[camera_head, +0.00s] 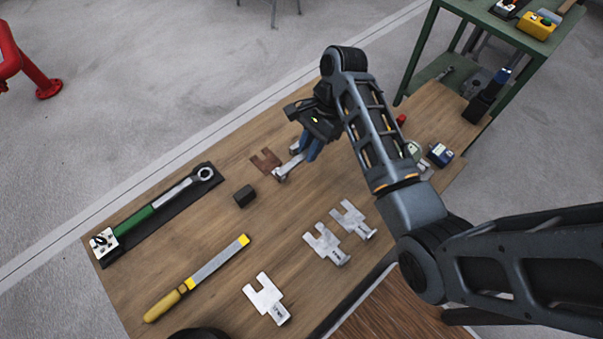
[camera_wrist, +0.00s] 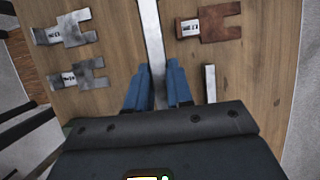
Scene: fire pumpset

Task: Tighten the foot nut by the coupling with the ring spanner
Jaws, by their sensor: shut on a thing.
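My gripper (camera_head: 309,156) is over the middle of the workbench, its blue fingers pointing down. It is shut on a grey metal bar that looks like the ring spanner (camera_head: 288,169). In the wrist view the bar (camera_wrist: 153,35) runs away from between my fingertips (camera_wrist: 157,86) to the top edge of the picture. My gripper hides part of the bar, and I cannot clearly make out a ring on it. The foot nut and the coupling are not in view.
A green-handled wrench (camera_head: 160,206) with a ring head lies in a black tray at left. A brown slotted shim (camera_head: 265,161), a dark block (camera_head: 244,196), a yellow-handled file (camera_head: 203,275) and several silver shims (camera_head: 266,299) lie around. A green shelf (camera_head: 468,18) stands at upper right.

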